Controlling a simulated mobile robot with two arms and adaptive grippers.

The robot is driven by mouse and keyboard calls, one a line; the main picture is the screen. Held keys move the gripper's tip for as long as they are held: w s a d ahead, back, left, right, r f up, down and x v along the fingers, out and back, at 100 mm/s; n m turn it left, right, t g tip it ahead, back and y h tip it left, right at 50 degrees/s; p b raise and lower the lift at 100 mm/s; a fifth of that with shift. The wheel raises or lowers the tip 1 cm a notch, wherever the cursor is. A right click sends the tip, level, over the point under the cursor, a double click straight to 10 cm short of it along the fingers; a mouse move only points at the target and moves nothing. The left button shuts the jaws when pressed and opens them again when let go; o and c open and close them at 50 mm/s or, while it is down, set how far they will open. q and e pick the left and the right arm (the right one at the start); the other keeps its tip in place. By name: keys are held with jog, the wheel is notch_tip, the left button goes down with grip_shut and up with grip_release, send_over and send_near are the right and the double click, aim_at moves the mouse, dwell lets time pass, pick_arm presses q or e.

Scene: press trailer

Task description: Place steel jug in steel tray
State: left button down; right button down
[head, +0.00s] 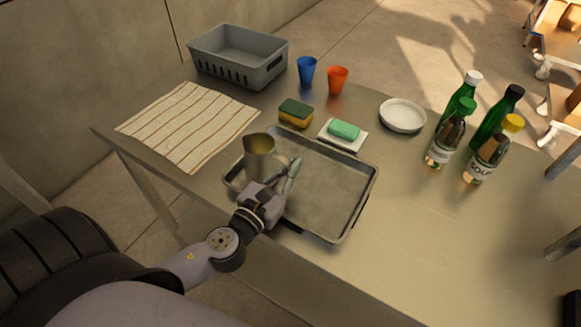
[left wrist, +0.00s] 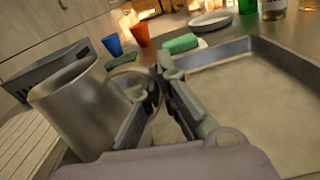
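The steel jug (head: 257,157) stands upright, its base over the left end of the steel tray (head: 352,218); I cannot tell whether it touches the tray floor. In the left wrist view the jug (left wrist: 78,108) fills the left side, its handle toward my fingers, and the tray (left wrist: 245,92) lies to the right. My left gripper (head: 289,174) is at the handle on the jug's right side, fingers pointing away from me. In the left wrist view its fingertips (left wrist: 158,78) lie close together at the handle; their grip on it is unclear. My right gripper is not in view.
Behind the tray are a sponge (head: 296,113) and green soap on a dish (head: 343,132). A striped cloth (head: 188,125) and a grey crate (head: 238,55) lie left. Cups, a white plate (head: 402,115) and several bottles (head: 485,135) stand farther back and right. The table's front right is clear.

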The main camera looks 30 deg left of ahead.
pick_arm(q)
jog(key=c, duration=1.8)
grip_release()
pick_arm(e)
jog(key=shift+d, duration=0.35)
pick_arm(q)
jog(key=shift+s, duration=0.1)
